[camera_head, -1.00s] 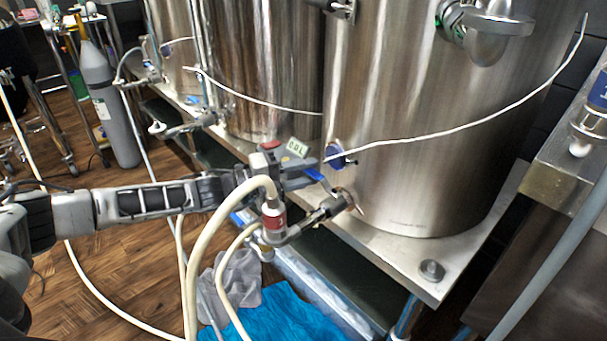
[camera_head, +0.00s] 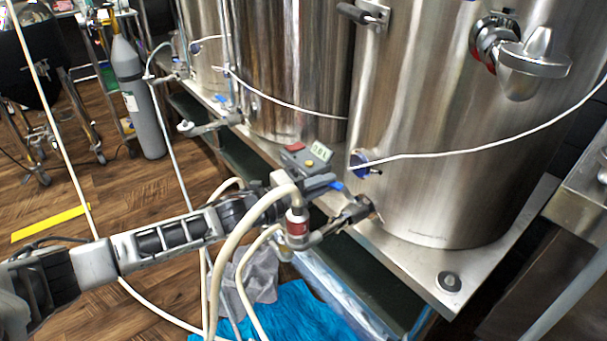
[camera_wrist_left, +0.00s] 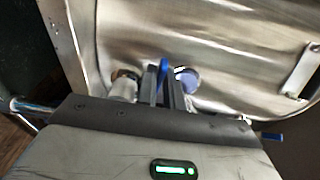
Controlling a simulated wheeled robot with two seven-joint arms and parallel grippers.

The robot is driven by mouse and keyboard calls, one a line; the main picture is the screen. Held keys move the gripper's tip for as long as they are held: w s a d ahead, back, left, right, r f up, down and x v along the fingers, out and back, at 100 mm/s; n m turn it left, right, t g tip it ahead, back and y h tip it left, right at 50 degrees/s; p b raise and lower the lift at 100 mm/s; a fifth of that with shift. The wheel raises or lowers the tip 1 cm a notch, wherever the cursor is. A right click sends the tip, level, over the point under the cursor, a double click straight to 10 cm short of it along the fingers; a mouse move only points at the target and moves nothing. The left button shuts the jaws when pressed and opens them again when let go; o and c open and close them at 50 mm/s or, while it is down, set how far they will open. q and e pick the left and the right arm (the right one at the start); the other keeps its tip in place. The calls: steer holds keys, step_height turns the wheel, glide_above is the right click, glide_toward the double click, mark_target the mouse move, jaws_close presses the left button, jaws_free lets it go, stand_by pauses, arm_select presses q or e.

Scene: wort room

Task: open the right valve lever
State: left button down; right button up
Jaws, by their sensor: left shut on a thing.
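The right valve's blue lever (camera_head: 338,186) shows only partly at the tip of my left gripper (camera_head: 326,182). In the left wrist view the blue lever (camera_wrist_left: 163,78) stands between the two dark fingers of my left gripper (camera_wrist_left: 165,90), which are shut on it. The valve's metal body and outlet pipe (camera_head: 354,211) join the lower front of the right steel tank (camera_head: 440,190). My left arm reaches in from the lower left. Much of the lever is hidden by the fingers. My right gripper is not in view.
A pale hose (camera_head: 232,245) loops down from a red-banded fitting (camera_head: 296,222) close to my left gripper. A thin white cable (camera_head: 480,145) crosses the tank front. Grey and blue cloths (camera_head: 290,315) lie below. A grey gas cylinder (camera_head: 138,100) stands at the back left.

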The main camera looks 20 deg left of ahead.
arm_select(q)
steer(key=shift+d, duration=0.1)
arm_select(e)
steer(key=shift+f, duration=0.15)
arm_select(q)
steer(key=c, duration=1.5)
jaws_free()
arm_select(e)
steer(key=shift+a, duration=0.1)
arm_select(q)
steer(key=shift+p+v, duration=1.75)
steer(key=shift+v, duration=6.3)
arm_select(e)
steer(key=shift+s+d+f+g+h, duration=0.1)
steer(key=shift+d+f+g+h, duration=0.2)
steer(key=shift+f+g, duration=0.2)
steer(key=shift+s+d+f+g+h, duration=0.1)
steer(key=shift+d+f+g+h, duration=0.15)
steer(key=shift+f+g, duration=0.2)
